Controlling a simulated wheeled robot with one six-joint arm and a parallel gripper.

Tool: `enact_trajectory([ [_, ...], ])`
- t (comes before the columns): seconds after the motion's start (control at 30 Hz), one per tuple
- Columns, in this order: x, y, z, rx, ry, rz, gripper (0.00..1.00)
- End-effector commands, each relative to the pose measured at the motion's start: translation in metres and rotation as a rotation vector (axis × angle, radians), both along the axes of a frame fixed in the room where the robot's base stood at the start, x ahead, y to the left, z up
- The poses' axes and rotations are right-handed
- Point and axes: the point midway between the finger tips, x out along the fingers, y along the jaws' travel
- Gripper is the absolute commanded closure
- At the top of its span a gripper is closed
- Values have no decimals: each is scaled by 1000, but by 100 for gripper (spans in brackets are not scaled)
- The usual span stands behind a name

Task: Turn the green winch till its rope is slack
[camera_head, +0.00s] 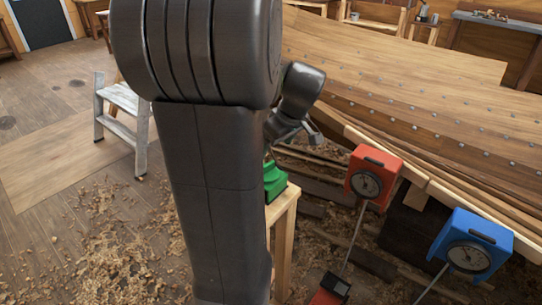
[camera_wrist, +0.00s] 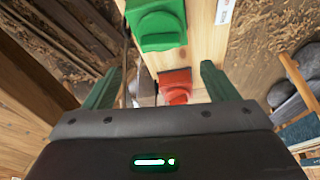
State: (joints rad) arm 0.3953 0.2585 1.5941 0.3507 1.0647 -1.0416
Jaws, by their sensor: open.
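The green winch (camera_head: 274,183) sits on top of a wooden post, partly hidden behind my arm in the head view. In the wrist view the green winch (camera_wrist: 157,24) is at the top, beyond my fingertips, on a pale wooden board. My gripper (camera_wrist: 162,78) is open, with its two green fingers apart and nothing held between them. A red part (camera_wrist: 176,84) on the same board shows between the fingers. I cannot make out the green winch's rope or whether it is slack.
The planked hull (camera_head: 420,90) fills the right side. A step stool (camera_head: 125,105) stands at left.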

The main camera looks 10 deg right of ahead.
Motion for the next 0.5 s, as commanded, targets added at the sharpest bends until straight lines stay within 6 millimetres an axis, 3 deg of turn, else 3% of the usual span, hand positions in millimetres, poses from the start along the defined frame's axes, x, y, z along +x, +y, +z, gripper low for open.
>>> enact_trajectory([
  [0.2, -11, -6, 31, 0, 0, -1, 20],
  [0.5, -14, -8, 39, 0, 1, 0, 20],
])
